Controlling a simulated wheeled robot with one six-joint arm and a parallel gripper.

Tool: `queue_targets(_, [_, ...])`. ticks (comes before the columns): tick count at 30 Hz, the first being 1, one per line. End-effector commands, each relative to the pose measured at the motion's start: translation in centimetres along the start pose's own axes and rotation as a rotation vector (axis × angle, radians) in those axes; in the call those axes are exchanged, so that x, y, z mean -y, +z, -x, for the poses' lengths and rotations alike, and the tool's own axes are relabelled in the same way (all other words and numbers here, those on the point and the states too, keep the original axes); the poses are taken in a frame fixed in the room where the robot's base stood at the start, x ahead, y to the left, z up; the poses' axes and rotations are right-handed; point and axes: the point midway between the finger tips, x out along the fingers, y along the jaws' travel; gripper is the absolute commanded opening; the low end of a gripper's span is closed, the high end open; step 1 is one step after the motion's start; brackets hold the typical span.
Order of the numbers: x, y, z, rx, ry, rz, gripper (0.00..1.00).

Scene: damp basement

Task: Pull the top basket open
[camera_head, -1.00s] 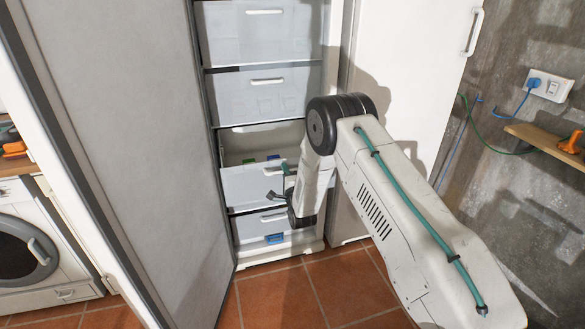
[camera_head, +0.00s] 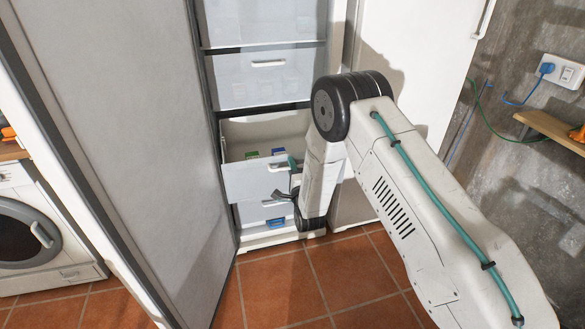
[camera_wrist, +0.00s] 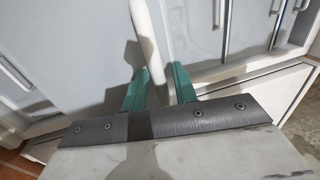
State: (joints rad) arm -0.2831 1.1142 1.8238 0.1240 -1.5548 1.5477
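A tall white cabinet has stacked pale baskets with bar handles. In the head view the uppermost visible basket (camera_head: 262,22) is cut off by the top edge and sits closed. The basket below it (camera_head: 258,82) is also closed. A lower basket (camera_head: 240,182) stands pulled out, with green and blue things inside. My gripper (camera_head: 288,180) is at the right part of that basket's front, partly hidden by my arm. In the wrist view my teal fingers (camera_wrist: 160,85) are apart, with a white bar (camera_wrist: 151,40) between them; whether they touch it is unclear.
A large open door (camera_head: 120,130) stands left of the baskets, and another white door (camera_head: 425,60) is at the right. A washing machine (camera_head: 35,240) is at far left. A wooden shelf (camera_head: 550,130) and a socket (camera_head: 560,70) are on the right wall. Tiled floor (camera_head: 290,280) is clear in front.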

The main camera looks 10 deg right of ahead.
Motion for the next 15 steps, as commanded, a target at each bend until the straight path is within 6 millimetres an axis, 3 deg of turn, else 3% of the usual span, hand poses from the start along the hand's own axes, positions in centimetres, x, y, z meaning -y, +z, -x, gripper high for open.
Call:
queue_targets(9, [0.0, 0.1, 0.2, 0.003, 0.000, 0.000, 0.30])
queue_targets(15, [0.0, 0.0, 2.9, 0.002, 0.002, 0.001, 0.30])
